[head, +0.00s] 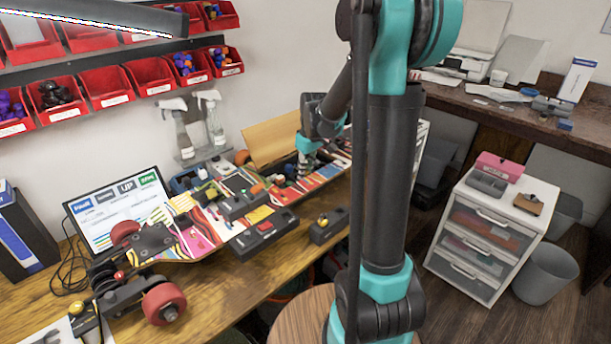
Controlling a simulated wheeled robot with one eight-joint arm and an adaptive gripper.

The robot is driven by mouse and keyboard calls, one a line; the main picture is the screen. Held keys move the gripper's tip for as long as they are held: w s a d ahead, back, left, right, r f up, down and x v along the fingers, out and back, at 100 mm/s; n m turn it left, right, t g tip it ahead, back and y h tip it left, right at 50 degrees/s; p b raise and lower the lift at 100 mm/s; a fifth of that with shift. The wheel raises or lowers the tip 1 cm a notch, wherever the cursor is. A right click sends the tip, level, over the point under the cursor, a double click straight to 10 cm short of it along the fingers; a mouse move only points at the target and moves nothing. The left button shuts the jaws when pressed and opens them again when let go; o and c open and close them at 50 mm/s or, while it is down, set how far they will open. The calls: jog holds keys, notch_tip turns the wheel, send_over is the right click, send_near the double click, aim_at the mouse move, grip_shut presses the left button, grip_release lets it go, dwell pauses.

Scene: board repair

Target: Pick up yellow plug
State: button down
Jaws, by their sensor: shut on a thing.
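My gripper (304,168) is beyond my arm's upright links, low over the cluttered back of the workbench (215,292). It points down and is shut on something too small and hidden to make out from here. A small yellow plug-like piece (323,220) shows on a dark block (328,228) near the front of the bench, in front of and below my gripper. I cannot tell whether it is the yellow plug. Other small yellow bits lie among the parts on the bench.
A skateboard (152,244) with red wheels lies at the left by a monitor (117,210). A dark box with a red button (264,232) is mid-bench. Spray bottles (211,118) and red bins (107,86) are behind. A white drawer unit (488,238) stands at right.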

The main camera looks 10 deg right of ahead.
notch_tip(320, 180, up, 19)
jog(key=shift+f, duration=0.15)
dwell(0.4)
dwell(0.3)
jog(key=w+a, duration=0.2)
jog(key=w, duration=0.1)
jog(key=shift+w+a, duration=0.15)
jog(key=shift+w, duration=0.1)
dwell(0.4)
jog(key=shift+f, duration=8.35)
jog(key=shift+f, duration=0.7)
